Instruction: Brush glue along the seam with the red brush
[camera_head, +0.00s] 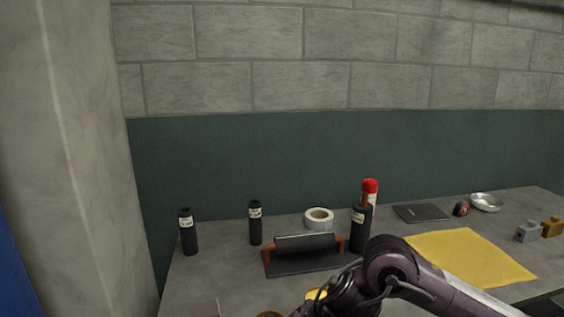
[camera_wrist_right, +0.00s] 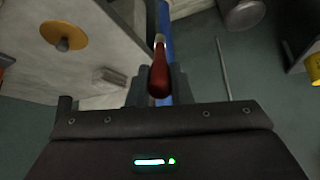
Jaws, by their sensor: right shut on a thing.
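The red brush (camera_wrist_right: 159,75) shows in the right wrist view. Its red handle sits between the fingers of my right gripper (camera_wrist_right: 155,88), which is shut on it. The brush's far end points up in that view; its bristles are hard to make out. In the head view my right arm reaches in from the lower right, and its gripper is below the frame. A dark cylinder (camera_head: 306,242) lies across a black stand with orange end supports (camera_head: 268,255) on the grey table. I cannot make out a seam on it. My left gripper is not in view.
Dark bottles (camera_head: 188,232) stand left of and beside the stand, with a red-capped bottle (camera_head: 370,190) and a tape roll (camera_head: 319,218) behind. A yellow sheet (camera_head: 470,257) lies right. A yellow disc with a grey knob (camera_wrist_right: 64,40) shows in the wrist view.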

